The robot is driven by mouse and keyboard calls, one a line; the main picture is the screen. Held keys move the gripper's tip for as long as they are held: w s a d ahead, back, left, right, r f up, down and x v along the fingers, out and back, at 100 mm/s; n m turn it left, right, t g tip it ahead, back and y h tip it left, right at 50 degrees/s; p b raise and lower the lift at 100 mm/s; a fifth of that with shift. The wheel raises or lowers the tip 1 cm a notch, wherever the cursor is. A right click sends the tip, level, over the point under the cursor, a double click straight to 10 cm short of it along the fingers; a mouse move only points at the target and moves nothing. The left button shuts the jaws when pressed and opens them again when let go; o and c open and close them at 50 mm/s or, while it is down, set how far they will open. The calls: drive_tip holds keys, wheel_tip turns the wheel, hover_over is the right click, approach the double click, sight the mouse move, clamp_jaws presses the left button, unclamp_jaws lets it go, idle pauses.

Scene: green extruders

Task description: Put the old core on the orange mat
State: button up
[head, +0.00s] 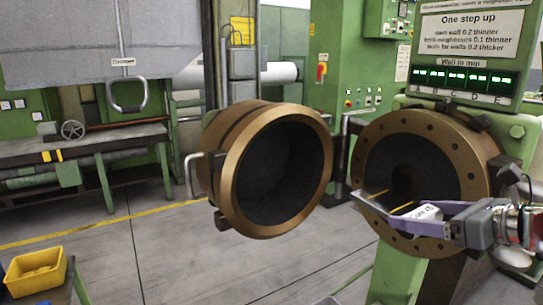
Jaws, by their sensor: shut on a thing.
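My gripper (382,199) reaches in from the right, in front of the open extruder's round bronze flange (477,165). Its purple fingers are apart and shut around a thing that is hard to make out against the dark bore. A small white label (427,212) shows between the fingers and seems to read "Core", so I take the held thing as the old core. Its outline and far end cannot be told from the dark face behind. The orange mat is not in view.
The hinged bronze die head (233,175) stands swung open left of the flange, close to my fingertips. A yellow bin (36,273) sits at lower left. A green workbench (85,150) stands at far left. A sign panel (465,40) is above. The middle floor is clear.

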drive_tip(key=w+a+f, duration=0.2)
drive_tip(key=a+f, duration=0.2)
drive_tip(key=f, duration=0.9)
drive_tip(key=w+a+f, duration=0.2)
drive_tip(key=a+f, duration=0.3)
drive_tip(key=f, duration=0.9)
drive_tip(key=w+a+f, duration=0.3)
drive_tip(key=a+f, duration=0.2)
drive_tip(key=f, duration=0.8)
drive_tip(key=shift+f, duration=0.4)
drive_tip(key=f, duration=0.2)
drive_tip(key=s+f, duration=0.1)
drive_tip(key=f, duration=0.2)
drive_tip(key=shift+s+f, duration=0.2)
drive_tip(key=shift+f, duration=0.15)
drive_tip(key=shift+s, duration=0.15)
